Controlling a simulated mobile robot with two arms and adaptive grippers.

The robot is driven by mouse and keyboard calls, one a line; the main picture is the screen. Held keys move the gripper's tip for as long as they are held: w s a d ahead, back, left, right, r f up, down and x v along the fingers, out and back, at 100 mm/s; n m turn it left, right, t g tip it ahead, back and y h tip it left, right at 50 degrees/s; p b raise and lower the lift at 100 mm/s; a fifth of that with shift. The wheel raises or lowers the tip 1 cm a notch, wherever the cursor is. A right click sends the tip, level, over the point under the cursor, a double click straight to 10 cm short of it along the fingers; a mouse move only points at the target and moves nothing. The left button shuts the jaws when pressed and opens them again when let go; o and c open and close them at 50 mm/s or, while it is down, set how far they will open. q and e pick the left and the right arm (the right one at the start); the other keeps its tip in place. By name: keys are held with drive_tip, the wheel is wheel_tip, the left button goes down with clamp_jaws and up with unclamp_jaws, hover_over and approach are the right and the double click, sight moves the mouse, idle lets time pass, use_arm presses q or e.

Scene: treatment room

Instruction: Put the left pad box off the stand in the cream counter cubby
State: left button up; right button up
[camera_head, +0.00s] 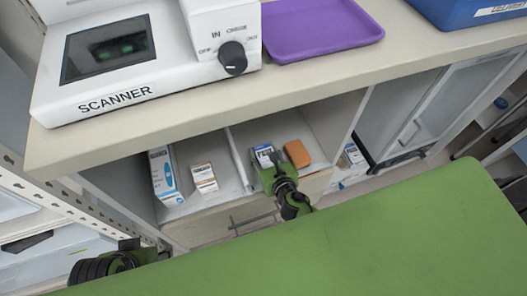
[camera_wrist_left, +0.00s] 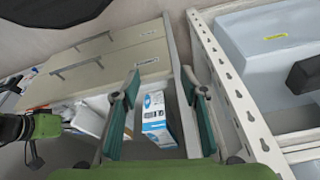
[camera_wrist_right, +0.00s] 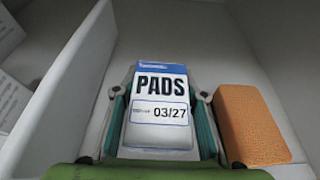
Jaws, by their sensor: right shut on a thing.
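The white pad box (camera_wrist_right: 160,110), marked PADS 03/27, is between the two fingers of my right gripper (camera_wrist_right: 161,99), which is shut on it. In the head view, the box (camera_head: 263,153) and my right gripper (camera_head: 273,172) are inside the right compartment of the open cubby (camera_head: 310,132) under the cream counter (camera_head: 200,118). I cannot tell whether the box touches the cubby floor. My left gripper (camera_wrist_left: 160,82) is open and empty, low at the left, outside the cubby. I cannot make out the stand.
An orange block (camera_head: 297,153) lies close to the right of the pad box. A thin divider (camera_head: 239,160) stands to its left. Beyond it are a blue-and-white box (camera_head: 165,175) and a small box (camera_head: 204,178). A scanner (camera_head: 150,60) and purple tray (camera_head: 320,25) are on the counter.

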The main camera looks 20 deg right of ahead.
drive_tip(key=shift+f, duration=0.2)
drive_tip(key=o, duration=1.1)
drive_tip(key=shift+r, duration=0.1)
drive_tip(key=shift+o, duration=0.2)
